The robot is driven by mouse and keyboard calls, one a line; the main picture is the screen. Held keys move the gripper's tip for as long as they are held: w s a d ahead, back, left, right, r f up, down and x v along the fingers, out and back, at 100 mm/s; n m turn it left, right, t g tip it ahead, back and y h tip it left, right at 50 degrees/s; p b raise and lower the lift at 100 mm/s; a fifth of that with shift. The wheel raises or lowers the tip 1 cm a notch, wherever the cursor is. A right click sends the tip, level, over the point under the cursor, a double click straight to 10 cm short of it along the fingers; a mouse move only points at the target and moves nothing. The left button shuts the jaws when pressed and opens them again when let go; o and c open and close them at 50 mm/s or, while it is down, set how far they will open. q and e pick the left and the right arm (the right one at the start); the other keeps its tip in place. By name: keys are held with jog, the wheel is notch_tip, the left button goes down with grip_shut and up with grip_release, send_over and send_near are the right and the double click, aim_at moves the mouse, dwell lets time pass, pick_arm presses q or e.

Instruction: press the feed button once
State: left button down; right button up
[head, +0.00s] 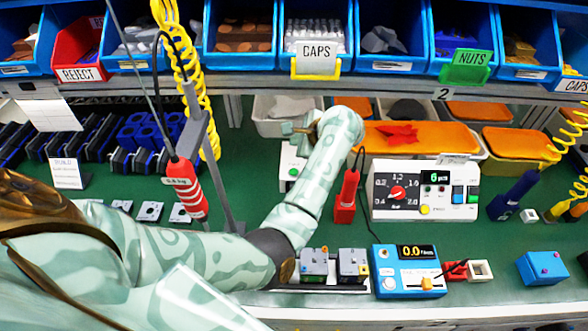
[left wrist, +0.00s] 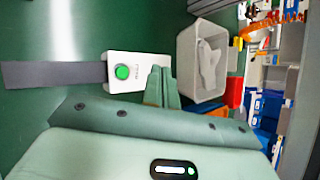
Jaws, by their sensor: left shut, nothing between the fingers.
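A small white box (left wrist: 139,70) with a round green button (left wrist: 122,72) shows in the left wrist view. Its small lettering is too small to read. In the head view the green button (head: 293,172) shows on the white box (head: 291,158), just left of my left forearm. My left gripper (head: 302,127) is at the far side of the box, partly hidden by my own wrist. In the left wrist view the left gripper (left wrist: 160,72) is shut and empty, its tips beside the button and apart from it. My right gripper is not in view.
A grey strip (left wrist: 55,75) runs from the box. A grey bin (head: 268,120) with pale contents stands behind it. A white panel (head: 386,170) with a red dial (head: 397,193) and a red tool (head: 346,197) stand to the right. A red hanging tool (head: 187,190) is left.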

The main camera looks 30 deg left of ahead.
pick_arm(q)
jog(key=f, duration=0.1)
jog(key=b, duration=0.5)
send_over(294, 172)
jog(key=f, duration=0.4)
jog(key=d+f, duration=0.1)
jog(key=f, duration=0.2)
jog(key=shift+f, duration=0.5)
jog(key=shift+r, duration=0.1)
dwell(0.8)
jog(key=shift+b, duration=0.35)
jog(key=shift+f+b, duration=0.4)
jog(key=shift+b, duration=0.05)
